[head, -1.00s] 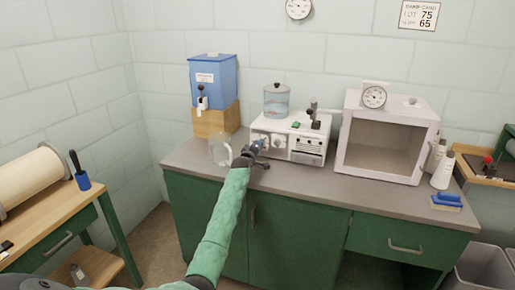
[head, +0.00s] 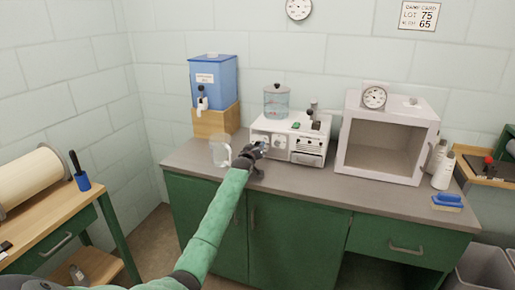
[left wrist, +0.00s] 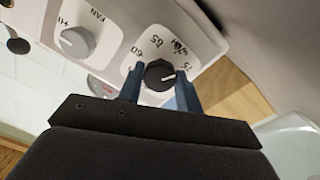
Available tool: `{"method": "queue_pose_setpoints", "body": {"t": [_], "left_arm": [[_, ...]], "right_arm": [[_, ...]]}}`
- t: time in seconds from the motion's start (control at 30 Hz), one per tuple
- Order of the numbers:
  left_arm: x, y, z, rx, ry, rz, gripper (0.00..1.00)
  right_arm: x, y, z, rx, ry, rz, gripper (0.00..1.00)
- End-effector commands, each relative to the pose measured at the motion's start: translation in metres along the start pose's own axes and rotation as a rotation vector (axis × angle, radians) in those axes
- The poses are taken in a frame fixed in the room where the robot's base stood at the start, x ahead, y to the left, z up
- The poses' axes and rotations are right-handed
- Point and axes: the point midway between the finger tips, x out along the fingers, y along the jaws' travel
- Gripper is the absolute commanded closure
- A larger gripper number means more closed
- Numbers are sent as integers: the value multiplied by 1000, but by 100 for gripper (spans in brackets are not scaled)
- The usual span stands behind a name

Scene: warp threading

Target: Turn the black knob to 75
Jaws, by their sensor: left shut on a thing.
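The black knob (left wrist: 160,74) is on a white dial plate (left wrist: 176,28) with 60, 65 and 75 legible around it. My left gripper (left wrist: 160,88) has one finger on each side of the knob and is shut on it. The knob's white mark points to the right in the left wrist view, toward the 75 side; a finger partly covers that area. In the head view the left gripper (head: 260,146) is at the left front of the white machine (head: 300,124) and hides the knob. My right gripper is not in view.
A grey fan knob (left wrist: 77,42) sits beside the dial. A clear jug (head: 220,152) stands close left of my gripper. A blue dispenser (head: 212,82) is behind it, and a white open-fronted box (head: 432,140) stands right.

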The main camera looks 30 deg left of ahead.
Motion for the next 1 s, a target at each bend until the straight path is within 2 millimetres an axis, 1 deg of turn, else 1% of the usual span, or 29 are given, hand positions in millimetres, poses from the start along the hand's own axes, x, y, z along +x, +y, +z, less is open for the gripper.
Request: {"method": "queue_pose_setpoints", "body": {"t": [0.37, 0.4, 0.5, 0.83, 0.93, 1.0], "left_arm": [[0, 0, 1, 3, -2, -1, 88], [0, 0, 1, 3, -2, -1, 62], [0, 0, 1, 3, -2, -1, 44], [-2, 0, 1, 3, -1, 0, 44], [-9, 0, 2, 3, -1, 0, 44], [-17, -1, 3, 3, -2, 0, 44]], "right_arm": [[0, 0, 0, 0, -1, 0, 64], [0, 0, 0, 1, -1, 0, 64], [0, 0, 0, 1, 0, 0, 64], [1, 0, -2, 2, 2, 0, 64], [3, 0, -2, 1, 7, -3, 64], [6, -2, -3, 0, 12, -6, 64]]}}
